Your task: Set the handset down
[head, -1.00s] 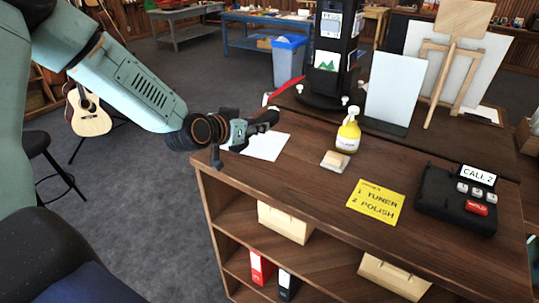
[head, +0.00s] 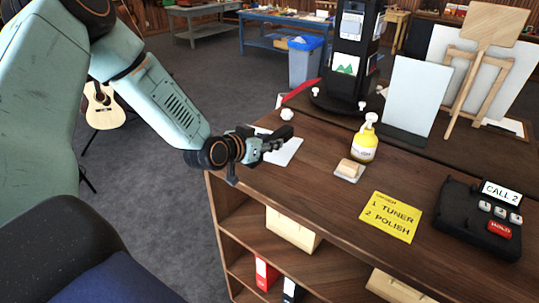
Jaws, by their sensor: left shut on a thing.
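My left gripper (head: 274,142) is at the left end of the wooden counter (head: 310,205), just above a white sheet of paper (head: 289,152). It is shut on a small dark thing, which I take to be the handset; its outline blends with the dark fingers. I cannot tell whether it touches the counter. The black phone base (head: 462,226) sits at the counter's right, with a "CALL 2" display and a red HOLD button (head: 499,228). No handset lies on it. My right gripper is not in view.
A yellow note (head: 391,216), a sponge-like block (head: 350,170) and a yellow pump bottle (head: 364,143) stand between gripper and phone. A black display tower (head: 350,65) and a white panel (head: 416,98) stand behind. The counter's front middle is clear.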

